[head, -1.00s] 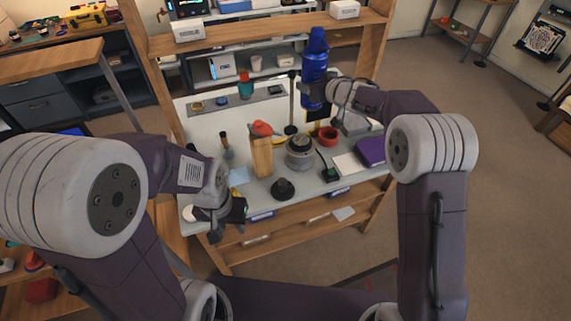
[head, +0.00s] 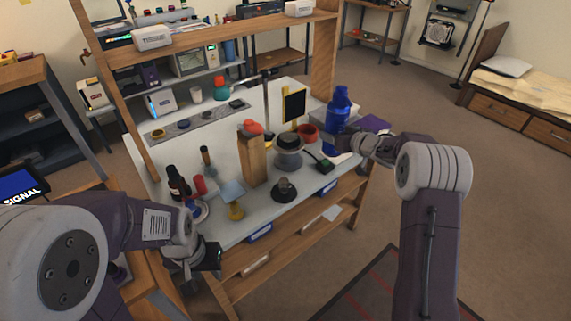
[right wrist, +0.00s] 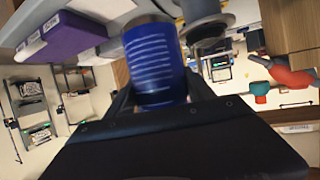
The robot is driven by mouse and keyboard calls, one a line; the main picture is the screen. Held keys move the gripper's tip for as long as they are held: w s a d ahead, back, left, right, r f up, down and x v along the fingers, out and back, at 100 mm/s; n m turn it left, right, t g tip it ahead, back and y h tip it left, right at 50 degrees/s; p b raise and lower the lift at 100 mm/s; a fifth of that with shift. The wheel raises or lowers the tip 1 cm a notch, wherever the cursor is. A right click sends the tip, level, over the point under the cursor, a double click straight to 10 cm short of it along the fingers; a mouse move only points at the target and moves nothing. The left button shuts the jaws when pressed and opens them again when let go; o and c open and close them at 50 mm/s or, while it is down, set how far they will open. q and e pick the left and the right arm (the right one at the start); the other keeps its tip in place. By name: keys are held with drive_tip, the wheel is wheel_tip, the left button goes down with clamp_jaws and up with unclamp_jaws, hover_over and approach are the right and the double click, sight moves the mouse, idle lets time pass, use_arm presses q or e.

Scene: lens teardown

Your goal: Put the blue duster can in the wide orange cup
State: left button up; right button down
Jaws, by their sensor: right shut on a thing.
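The blue duster can (head: 338,112) stands upright in my right gripper (head: 345,138), over the right part of the bench in the head view. In the right wrist view the can (right wrist: 155,62) lies between the fingers of my right gripper (right wrist: 160,95), which is shut on it. The wide orange cup (head: 308,133), reddish in colour, stands on the bench just left of the can and looks apart from it. My left gripper (head: 214,257) is at the bench's front left edge, with no object visible in it; its fingers are too small and dark to judge.
A wooden block (head: 252,160) with a red-orange top, a grey round pot (head: 288,155) and a dark lens-like part (head: 284,190) stand left of the cup. A black panel (head: 293,105) stands behind it. A purple box (head: 373,124) lies at the bench's right end.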

drive_tip(key=a+f+b, duration=0.2)
drive_tip(key=a+f, duration=0.1)
drive_tip(key=a, duration=0.1)
drive_tip(key=s+a+f+b, duration=0.1)
drive_tip(key=a+f+b, duration=0.2)
drive_tip(key=a+f, duration=0.1)
drive_tip(key=s+a+f+b, duration=0.1)
drive_tip(key=a+f+b, duration=0.2)
drive_tip(key=a, duration=0.1)
drive_tip(key=shift+s+f, duration=0.1)
drive_tip(key=shift+f, duration=0.3)
drive_tip(key=shift+r, duration=0.1)
